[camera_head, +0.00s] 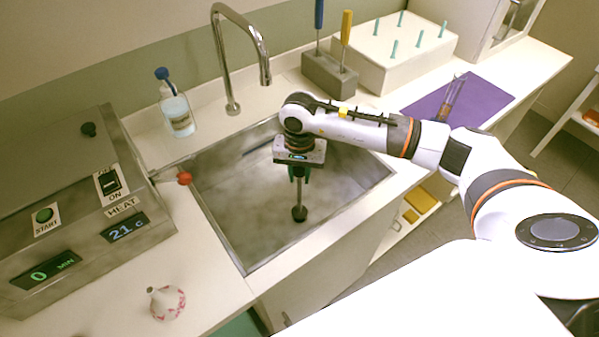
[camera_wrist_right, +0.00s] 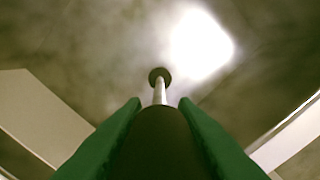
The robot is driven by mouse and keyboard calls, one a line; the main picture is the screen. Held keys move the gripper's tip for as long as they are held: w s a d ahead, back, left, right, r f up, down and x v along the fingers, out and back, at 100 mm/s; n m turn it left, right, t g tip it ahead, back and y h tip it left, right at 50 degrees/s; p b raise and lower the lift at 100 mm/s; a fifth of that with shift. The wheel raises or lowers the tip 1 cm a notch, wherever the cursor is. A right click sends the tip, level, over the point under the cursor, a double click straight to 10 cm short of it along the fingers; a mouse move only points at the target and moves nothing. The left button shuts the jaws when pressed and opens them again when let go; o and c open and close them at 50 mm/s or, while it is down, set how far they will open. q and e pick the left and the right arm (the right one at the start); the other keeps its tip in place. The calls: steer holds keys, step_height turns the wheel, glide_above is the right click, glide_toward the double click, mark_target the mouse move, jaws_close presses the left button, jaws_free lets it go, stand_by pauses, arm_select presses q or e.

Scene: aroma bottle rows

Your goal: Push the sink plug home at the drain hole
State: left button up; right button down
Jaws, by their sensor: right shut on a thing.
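The sink plug (camera_head: 299,213) is a dark round piece at the lower end of a thin pale shaft, hanging upright within the sink (camera_head: 250,225). My right gripper (camera_head: 299,174) is above it, with its green fingers shut on the plug's dark handle. In the right wrist view, the handle (camera_wrist_right: 160,135) sits between the green fingers, and the plug (camera_wrist_right: 159,77) shows at the far end of the shaft. I cannot make out the drain hole; the plug may cover it. I cannot tell whether the plug touches the sink floor. My left gripper is not in view.
A curved faucet (camera_head: 265,70) stands behind the sink. A metal heater box (camera_head: 75,215) with a red knob (camera_head: 184,178) is at the left. A wash bottle (camera_head: 177,112) and a small pink-patterned vessel (camera_head: 166,303) stand on the counter. The sink's front left is free.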

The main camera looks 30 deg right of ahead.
steer(key=shift+f+b, duration=1.15)
steer(key=c, duration=1.1)
jaws_free()
step_height(320, 180, up, 11)
steer(key=b, duration=0.2)
steer(key=shift+f+b, duration=0.2)
steer(key=shift+b, duration=0.2)
steer(key=shift+r, duration=0.7)
steer(key=shift+f, duration=0.1)
